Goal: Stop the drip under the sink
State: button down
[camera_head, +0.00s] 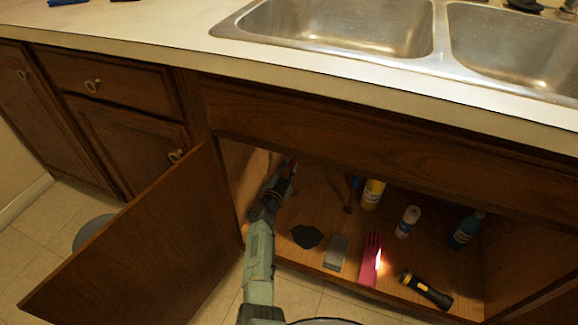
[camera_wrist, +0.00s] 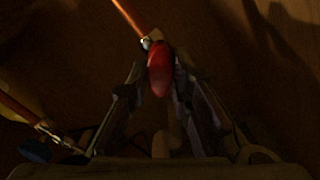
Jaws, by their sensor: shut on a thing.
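My gripper (camera_wrist: 158,75) is shut on a red oval handle (camera_wrist: 160,68), with one finger on each side of it. The handle sits at the end of a thin copper-coloured pipe (camera_wrist: 129,16) that runs up and left in the wrist view. In the head view my gripper (camera_head: 287,168) is deep in the left part of the open under-sink cabinet, near its side wall. The wrist view is dark, and no drip can be made out. A dark flat patch (camera_head: 306,236) lies on the cabinet floor; I cannot tell whether it is water or cloth.
A grey block (camera_head: 336,253), pink gloves (camera_head: 369,260) and a lit flashlight (camera_head: 427,291) lie near the cabinet's front. A yellow bottle (camera_head: 373,195), a white bottle (camera_head: 408,222) and a teal bottle (camera_head: 466,231) stand behind. The open door (camera_head: 130,250) is left of my arm.

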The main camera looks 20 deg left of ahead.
jog(key=m, duration=0.5)
jog(key=shift+d+f+m+b, duration=0.1)
jog(key=shift+f+m+b, duration=0.1)
jog(key=shift+m+b, duration=0.15)
jog(key=m+b, duration=0.1)
jog(key=m, duration=0.3)
jog(key=shift+m, duration=0.65)
jog(key=c, duration=1.5)
grip_release()
jog(key=shift+o, duration=0.2)
